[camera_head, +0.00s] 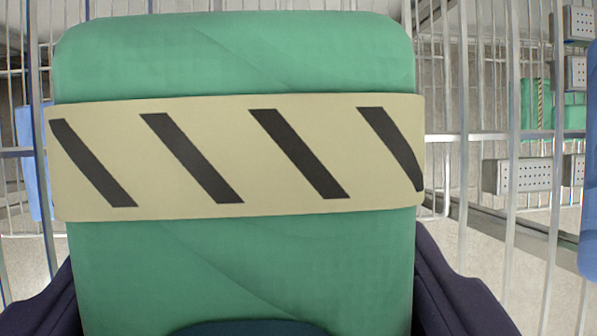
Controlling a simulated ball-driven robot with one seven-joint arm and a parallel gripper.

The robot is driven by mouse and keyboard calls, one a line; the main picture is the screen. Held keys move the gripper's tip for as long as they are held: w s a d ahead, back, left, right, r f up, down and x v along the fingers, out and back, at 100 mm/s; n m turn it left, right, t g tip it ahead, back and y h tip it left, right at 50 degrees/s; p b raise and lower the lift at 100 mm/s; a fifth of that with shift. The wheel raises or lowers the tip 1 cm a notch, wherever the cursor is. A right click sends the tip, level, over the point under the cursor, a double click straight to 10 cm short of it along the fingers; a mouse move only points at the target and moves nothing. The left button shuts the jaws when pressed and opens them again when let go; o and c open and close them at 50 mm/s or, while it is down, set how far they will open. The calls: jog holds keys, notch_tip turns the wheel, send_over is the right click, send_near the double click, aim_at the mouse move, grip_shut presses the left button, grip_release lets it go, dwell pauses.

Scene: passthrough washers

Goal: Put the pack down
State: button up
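The green pack (240,255) fills the middle of the head camera view, close to the camera. A cream band (225,180) with slanted black stripes wraps around it. My gripper (243,285) has dark purple fingers, one on each side of the pack's lower part, pressed against its sides. The pack stays between the fingers. The fingertips and the pack's far side and underside are hidden.
Pale metal bars and racks (510,130) stand behind on both sides. Another green striped pack (565,112) sits at the right, near grey perforated boxes (517,176). Blue objects show at the right edge (590,190) and left (35,160). Pale floor shows below.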

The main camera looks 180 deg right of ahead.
aim_at(261, 277)
notch_tip(261, 277, down, 4)
jog(key=shift+r+b, duration=0.2)
jog(key=shift+b, duration=0.7)
jog(key=shift+s+r, duration=0.1)
jog(key=shift+r, duration=0.05)
jog(key=o, duration=1.1)
jog(key=p+v, duration=0.6)
jog(key=v, duration=0.5)
jog(key=shift+r, duration=0.2)
jog(key=shift+s+a+r, duration=0.1)
jog(key=shift+a+r, duration=0.05)
jog(key=shift+r, duration=0.15)
